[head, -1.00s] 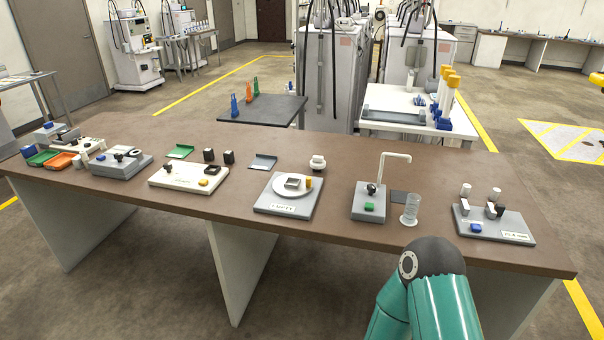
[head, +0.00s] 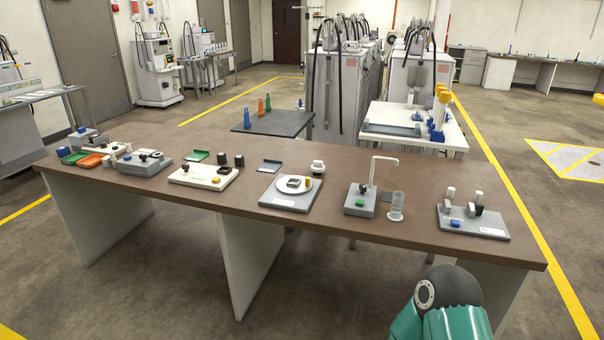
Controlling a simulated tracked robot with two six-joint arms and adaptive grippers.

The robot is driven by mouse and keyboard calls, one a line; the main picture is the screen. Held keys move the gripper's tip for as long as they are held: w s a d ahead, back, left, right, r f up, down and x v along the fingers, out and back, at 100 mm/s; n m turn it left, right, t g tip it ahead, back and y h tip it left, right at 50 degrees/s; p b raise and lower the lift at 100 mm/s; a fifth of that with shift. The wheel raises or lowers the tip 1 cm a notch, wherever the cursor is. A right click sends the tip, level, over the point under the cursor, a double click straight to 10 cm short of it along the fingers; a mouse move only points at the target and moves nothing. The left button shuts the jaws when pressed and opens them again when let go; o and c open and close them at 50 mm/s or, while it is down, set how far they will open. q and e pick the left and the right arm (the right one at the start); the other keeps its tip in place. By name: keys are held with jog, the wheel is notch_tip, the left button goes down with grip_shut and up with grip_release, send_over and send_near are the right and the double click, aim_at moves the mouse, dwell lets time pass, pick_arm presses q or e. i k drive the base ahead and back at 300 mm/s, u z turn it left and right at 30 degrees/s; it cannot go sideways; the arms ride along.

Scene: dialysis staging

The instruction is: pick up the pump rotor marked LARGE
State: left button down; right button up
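I cannot make out a pump rotor marked LARGE; any lettering on the bench is too small to read. A small white round stepped part (head: 318,167) stands on the brown bench (head: 335,232), right of a grey plate with a white disc (head: 286,201). I cannot tell whether it is a rotor. Part of my teal right arm shows at the lower right, in front of the bench. Neither of my grippers is in view.
The bench also carries a cream board (head: 190,179), a grey block with a bent spout (head: 357,205), a clear cylinder (head: 396,203) and a grey fixture with white posts (head: 485,225). A dark side table (head: 285,124) and white table (head: 430,141) stand behind. Floor in front is open.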

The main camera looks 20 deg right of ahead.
aim_at(318, 167)
jog(key=z, duration=0.15)
jog(key=i, duration=0.9)
jog(key=u, duration=0.05)
